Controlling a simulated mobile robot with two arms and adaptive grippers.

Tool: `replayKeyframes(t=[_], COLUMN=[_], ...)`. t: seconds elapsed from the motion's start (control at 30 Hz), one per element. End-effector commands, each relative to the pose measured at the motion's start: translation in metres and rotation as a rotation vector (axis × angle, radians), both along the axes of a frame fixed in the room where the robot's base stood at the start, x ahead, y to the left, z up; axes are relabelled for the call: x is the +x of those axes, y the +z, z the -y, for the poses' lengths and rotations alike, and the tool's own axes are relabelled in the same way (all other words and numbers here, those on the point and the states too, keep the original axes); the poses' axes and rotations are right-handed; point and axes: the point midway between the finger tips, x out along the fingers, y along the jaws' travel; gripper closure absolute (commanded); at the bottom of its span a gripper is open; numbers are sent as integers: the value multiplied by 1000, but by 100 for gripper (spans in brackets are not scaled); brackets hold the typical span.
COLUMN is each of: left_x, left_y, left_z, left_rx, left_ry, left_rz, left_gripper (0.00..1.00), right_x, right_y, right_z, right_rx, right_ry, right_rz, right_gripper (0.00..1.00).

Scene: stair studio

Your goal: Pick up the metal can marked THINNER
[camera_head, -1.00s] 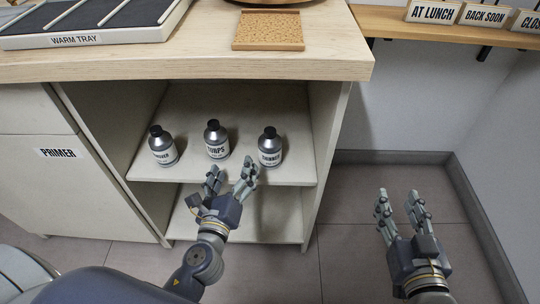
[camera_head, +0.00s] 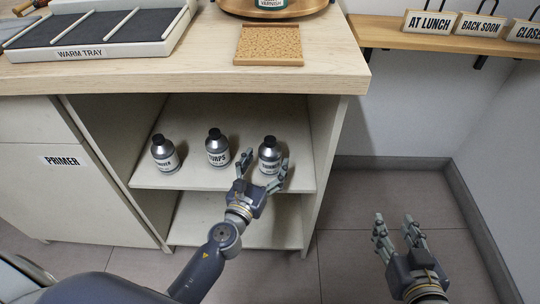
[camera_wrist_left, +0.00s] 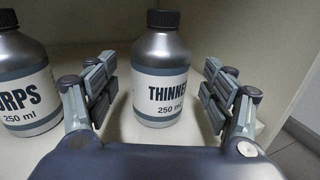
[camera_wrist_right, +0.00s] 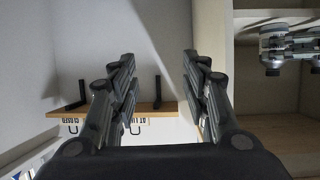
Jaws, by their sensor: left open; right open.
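The metal can marked THINNER (camera_head: 269,156) stands upright at the right of three cans on the cabinet's upper shelf. It is grey with a black cap and a white label. In the left wrist view the THINNER can (camera_wrist_left: 161,75) stands ahead, between the two fingers in the picture. My left gripper (camera_head: 263,168) is open and in front of it, and the fingers partly cover its lower part in the head view. No clear contact shows. My right gripper (camera_head: 398,230) is open and empty over the floor at right.
A can whose label ends in URPS (camera_head: 217,150) stands left of the THINNER can. Another can (camera_head: 164,155), its label unclear, is further left. The shelf (camera_head: 225,182) lies under a worktop (camera_head: 200,75) and beside the cabinet's right wall (camera_head: 325,140). The floor at right is clear.

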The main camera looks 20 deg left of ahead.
Motion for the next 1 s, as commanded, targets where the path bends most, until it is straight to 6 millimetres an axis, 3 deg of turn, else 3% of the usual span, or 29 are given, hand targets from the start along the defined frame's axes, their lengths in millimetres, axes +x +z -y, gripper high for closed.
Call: replayKeyframes(t=[0.2, 0.5, 0.77, 1.0], left_x=[31, 36, 36, 36], left_y=[3, 2, 2, 3], left_z=[2, 3, 2, 2], left_rx=[-2, -2, -2, -1], left_ry=[1, 0, 0, 0], left_rz=[2, 0, 0, 3], left_gripper=[25, 25, 81, 83], right_x=[-9, -10, -10, -10], right_y=[-13, -15, -15, -15], right_z=[4, 5, 5, 5], right_rx=[-18, -21, -20, -20], right_ry=[-6, -7, -6, -6], right_rz=[-77, -85, -85, -85], right_gripper=[57, 57, 57, 57])
